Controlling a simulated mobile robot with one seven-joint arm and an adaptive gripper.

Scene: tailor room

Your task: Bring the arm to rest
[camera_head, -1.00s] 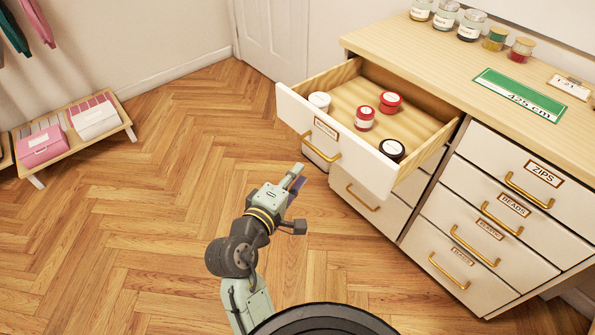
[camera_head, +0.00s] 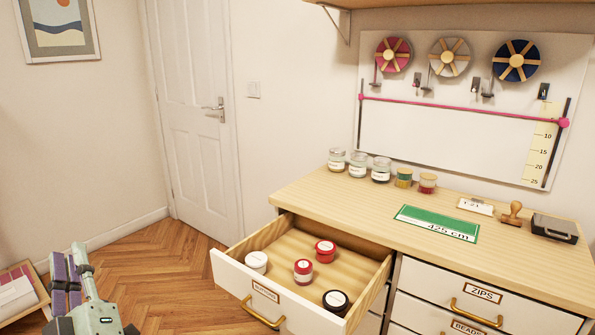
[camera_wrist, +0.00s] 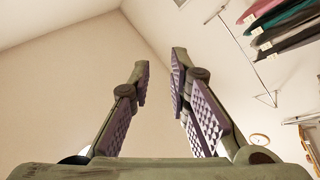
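My gripper (camera_head: 66,270) shows at the lower left of the head view, pointing upward, over the floor and left of the open drawer. In the wrist view its two fingers (camera_wrist: 160,90) stand apart with purple ribbed pads. Nothing is between them. The wrist view looks up at the walls and ceiling. The rest of my arm is mostly below the head view's edge.
An open drawer (camera_head: 240,283) holds several small jars and juts from the wooden-topped cabinet (camera_head: 330,190). Jars, a green 42.5 cm card (camera_head: 437,222) and a stamp (camera_head: 512,213) are on top. A low stand (camera_head: 40,291) is at left. Floor (camera_head: 165,270) between is clear.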

